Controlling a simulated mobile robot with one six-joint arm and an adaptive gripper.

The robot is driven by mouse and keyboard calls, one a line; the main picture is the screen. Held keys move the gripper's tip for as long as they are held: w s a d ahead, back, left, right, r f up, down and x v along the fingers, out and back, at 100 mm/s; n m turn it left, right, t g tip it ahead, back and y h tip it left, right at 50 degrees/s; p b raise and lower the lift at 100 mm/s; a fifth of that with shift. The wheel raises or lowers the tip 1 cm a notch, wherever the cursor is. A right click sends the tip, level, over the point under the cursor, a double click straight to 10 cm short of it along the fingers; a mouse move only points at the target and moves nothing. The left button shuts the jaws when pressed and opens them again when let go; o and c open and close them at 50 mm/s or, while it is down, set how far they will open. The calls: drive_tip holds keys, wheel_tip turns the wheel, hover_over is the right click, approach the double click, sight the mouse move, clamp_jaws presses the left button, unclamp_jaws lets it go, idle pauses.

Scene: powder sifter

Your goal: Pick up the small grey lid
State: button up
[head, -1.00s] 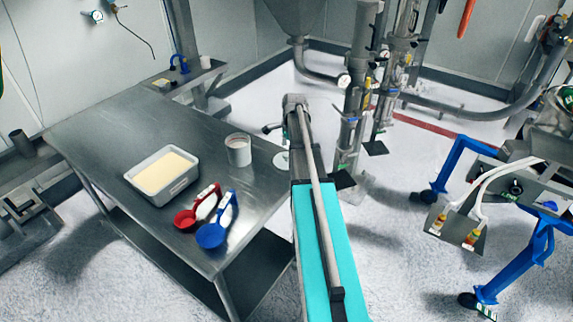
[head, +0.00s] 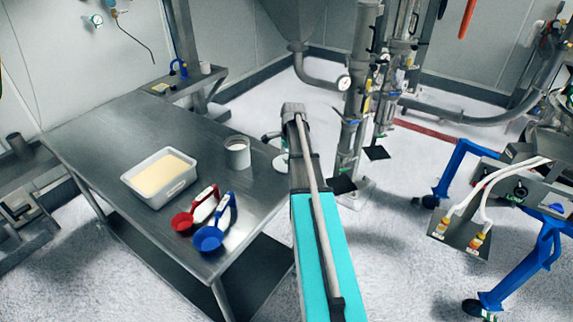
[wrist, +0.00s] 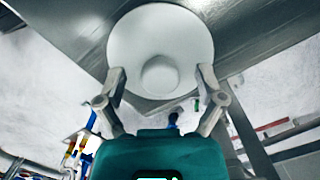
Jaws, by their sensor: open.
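The small grey lid (wrist: 160,40) is a pale round disc with a round knob, in the wrist view. In the head view it lies at the table's right edge (head: 281,163), partly hidden by my arm. My gripper (wrist: 162,76) is open, with one finger on each side of the knob. In the head view, the gripper (head: 270,137) shows partly, just above the lid. I cannot tell whether the fingers touch the lid.
On the steel table (head: 110,140) stand a grey-white pot (head: 237,153) left of the lid, a tub of pale powder (head: 160,176), a red scoop (head: 184,221) and a blue scoop (head: 208,238). Steel pipework (head: 350,150) rises to the right.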

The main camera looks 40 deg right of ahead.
clamp_jaws()
idle(0.3)
drive_tip(key=shift+r, duration=0.15)
wheel_tip(320, 180, up, 2)
drive_tip(key=p, duration=0.2)
drive_tip(key=shift+r+p, duration=0.25)
drive_tip(key=shift+p, duration=0.15)
drive_tip(key=s+a+r+p, duration=0.6)
drive_tip(key=s+r+p, duration=0.4)
drive_tip(key=s, duration=0.2)
drive_tip(key=shift+s+a+r, duration=0.15)
drive_tip(key=shift+s+a, duration=0.05)
drive_tip(key=shift+a, duration=0.1)
idle(0.3)
